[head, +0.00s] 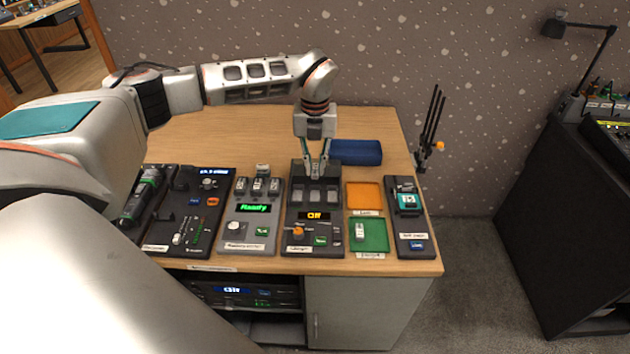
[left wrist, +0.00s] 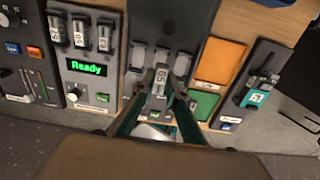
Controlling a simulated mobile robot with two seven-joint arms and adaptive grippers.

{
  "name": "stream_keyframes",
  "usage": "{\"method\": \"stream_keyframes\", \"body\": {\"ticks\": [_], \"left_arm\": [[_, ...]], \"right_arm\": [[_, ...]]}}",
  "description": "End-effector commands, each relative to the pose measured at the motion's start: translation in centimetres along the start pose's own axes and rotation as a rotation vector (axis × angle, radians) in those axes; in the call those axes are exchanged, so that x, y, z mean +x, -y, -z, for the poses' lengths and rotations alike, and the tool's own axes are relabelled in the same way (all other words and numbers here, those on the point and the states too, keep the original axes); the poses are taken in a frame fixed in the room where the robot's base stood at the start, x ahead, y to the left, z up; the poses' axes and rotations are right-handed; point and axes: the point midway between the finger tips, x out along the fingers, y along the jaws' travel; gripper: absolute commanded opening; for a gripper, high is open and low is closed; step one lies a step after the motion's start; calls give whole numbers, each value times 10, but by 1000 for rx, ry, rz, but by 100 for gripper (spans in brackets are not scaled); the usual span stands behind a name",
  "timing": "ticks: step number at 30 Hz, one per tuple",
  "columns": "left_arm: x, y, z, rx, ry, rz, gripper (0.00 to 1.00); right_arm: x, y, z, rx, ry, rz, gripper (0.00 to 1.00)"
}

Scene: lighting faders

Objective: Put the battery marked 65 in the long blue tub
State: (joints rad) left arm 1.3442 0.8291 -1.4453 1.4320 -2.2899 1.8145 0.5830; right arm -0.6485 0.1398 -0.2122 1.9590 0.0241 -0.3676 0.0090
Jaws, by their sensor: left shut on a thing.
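My left gripper (head: 317,164) is shut on a small grey battery (head: 318,171) at the back of the dark unit with the "Off" display. In the left wrist view the gripper (left wrist: 160,92) holds this battery (left wrist: 160,78) between its fingertips, and its label seems to read 65. I cannot tell whether the battery still touches the unit. The long blue tub (head: 357,152) lies behind and to the right of the gripper. Its inside is hard to see. My right gripper is not in view.
The unit with the "Off" display (head: 312,216) holds other grey blocks. A "Ready" unit (head: 250,215) with several batteries stands left of it. An orange tray (head: 364,196) and a green tray (head: 374,235) with one battery lie right. A dark rack (head: 432,125) stands at the table's right edge.

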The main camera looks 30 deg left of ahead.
Motion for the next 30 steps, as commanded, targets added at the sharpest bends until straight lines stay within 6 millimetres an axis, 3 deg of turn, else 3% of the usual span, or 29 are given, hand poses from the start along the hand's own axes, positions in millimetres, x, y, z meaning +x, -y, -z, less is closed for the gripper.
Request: {"method": "stream_keyframes", "body": {"ticks": [1, 6, 12, 30], "left_arm": [[-18, 1, -1, 1, 5, 3, 0], [-62, 0, -1, 0, 3, 2, 0], [-96, 0, 0, 0, 2, 1, 0], [-132, 0, 0, 1, -1, 0, 0]], "right_arm": [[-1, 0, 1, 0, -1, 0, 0], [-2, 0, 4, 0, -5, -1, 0], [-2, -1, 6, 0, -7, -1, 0], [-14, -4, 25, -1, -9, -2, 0]]}}
